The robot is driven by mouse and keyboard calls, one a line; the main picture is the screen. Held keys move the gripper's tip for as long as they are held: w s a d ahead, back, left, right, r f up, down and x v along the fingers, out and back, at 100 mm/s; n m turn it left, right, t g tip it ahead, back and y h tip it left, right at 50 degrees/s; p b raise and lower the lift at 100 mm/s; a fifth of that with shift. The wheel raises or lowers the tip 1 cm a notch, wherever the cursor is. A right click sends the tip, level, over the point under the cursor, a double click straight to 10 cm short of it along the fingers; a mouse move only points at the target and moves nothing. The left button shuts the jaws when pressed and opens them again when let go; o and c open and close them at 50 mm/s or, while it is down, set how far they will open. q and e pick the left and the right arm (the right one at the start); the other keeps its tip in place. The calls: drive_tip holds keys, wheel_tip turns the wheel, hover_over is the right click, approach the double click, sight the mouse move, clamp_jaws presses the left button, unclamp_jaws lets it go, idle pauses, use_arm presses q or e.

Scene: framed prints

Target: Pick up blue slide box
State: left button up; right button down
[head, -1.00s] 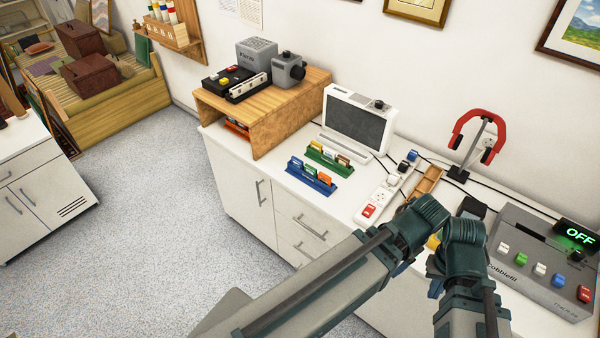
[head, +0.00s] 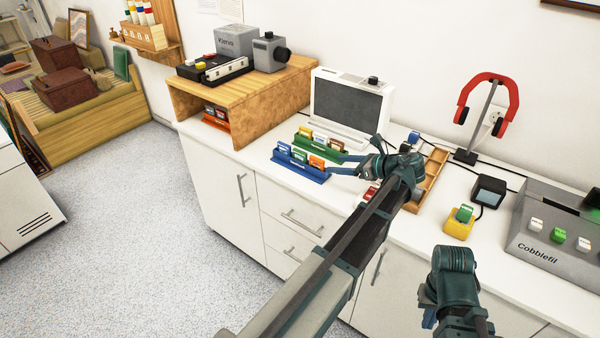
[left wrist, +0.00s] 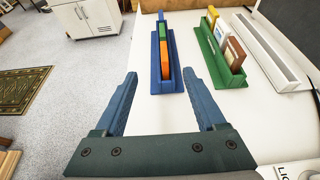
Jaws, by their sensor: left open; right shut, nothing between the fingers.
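The blue slide box (head: 298,171) is a long narrow rack on the white counter, holding blue, green and orange slides. It also shows upright in the left wrist view (left wrist: 156,82), just ahead of the fingers. My left gripper (head: 338,164) is open and empty. Its fingertips are close to the right end of the box, and in the wrist view (left wrist: 160,76) the box end lies between and beyond them. I cannot tell whether they touch it. My right gripper (head: 430,318) is shut and empty, low in front of the counter, mostly hidden by its arm.
A green slide box (head: 318,143) stands close behind the blue one, with a white screen unit (head: 350,105) behind it. A wooden shelf (head: 245,100) rises to the left. A wooden tray (head: 432,178), headphones (head: 487,105) and a yellow holder (head: 459,222) are to the right.

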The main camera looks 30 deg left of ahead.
sight(318, 162)
use_arm(q)
drive_tip(key=b+x, duration=0.3)
drive_tip(key=x, duration=0.5)
drive_tip(key=shift+d, duration=0.1)
drive_tip(key=shift+a+f, duration=0.1)
drive_tip(key=shift+a, duration=0.3)
drive_tip(key=shift+w, duration=0.1)
drive_tip(key=x, duration=0.1)
drive_tip(key=b+x, duration=0.1)
drive_tip(key=x, duration=0.1)
drive_tip(key=b+x, duration=0.1)
drive_tip(key=x, duration=0.1)
drive_tip(key=shift+w+a, duration=0.1)
drive_tip(key=shift+w, duration=0.25)
clamp_jaws()
